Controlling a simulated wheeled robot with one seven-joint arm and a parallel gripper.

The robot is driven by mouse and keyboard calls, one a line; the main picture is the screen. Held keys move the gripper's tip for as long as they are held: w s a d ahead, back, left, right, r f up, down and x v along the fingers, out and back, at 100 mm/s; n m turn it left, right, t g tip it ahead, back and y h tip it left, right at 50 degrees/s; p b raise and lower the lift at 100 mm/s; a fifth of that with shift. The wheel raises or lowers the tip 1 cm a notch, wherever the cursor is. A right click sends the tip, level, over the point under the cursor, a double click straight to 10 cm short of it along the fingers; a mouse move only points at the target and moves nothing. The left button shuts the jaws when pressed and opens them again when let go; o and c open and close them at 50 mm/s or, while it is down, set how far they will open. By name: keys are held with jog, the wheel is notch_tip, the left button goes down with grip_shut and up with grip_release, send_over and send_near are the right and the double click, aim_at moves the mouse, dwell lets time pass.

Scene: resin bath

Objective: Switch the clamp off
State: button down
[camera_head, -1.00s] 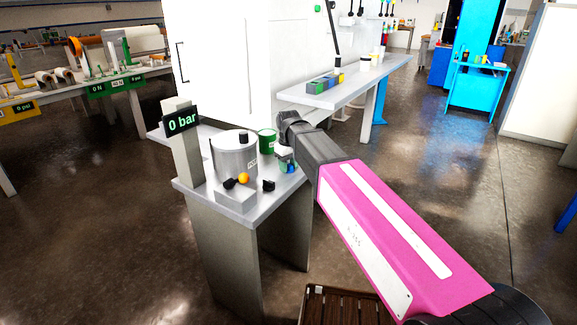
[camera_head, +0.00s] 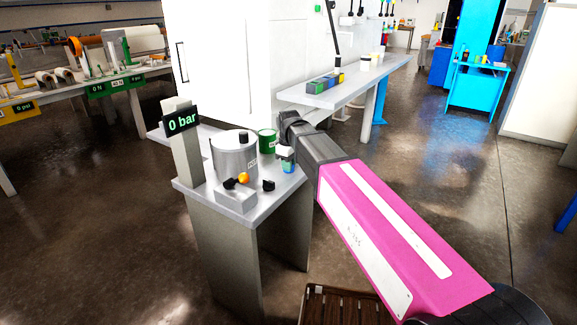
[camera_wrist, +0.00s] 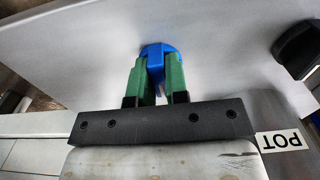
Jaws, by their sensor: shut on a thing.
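My gripper (camera_wrist: 160,78) has green fingers, closed on a small blue piece (camera_wrist: 160,50) over a pale grey surface. In the head view, my gripper (camera_head: 288,166) shows small and partly hidden beside the metal pot (camera_head: 235,158), at the bench's right edge. I cannot tell from these views whether the blue piece belongs to the clamp. A grey box (camera_head: 235,198) in front of the pot carries an orange ball-shaped knob (camera_head: 243,178) and a black knob (camera_head: 229,184).
A display reading 0 bar (camera_head: 182,121) stands left of the pot. A green can (camera_head: 267,142) stands behind it. A black knob (camera_head: 268,185) sits on the bench right of the box; a black part (camera_wrist: 298,48) also shows at the wrist view's right. A long table (camera_head: 345,95) stands behind.

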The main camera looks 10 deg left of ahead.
jog(key=c, duration=1.1)
grip_release()
jog(key=shift+r, duration=0.1)
notch_tip(320, 180, up, 11)
jog(key=shift+f, duration=0.2)
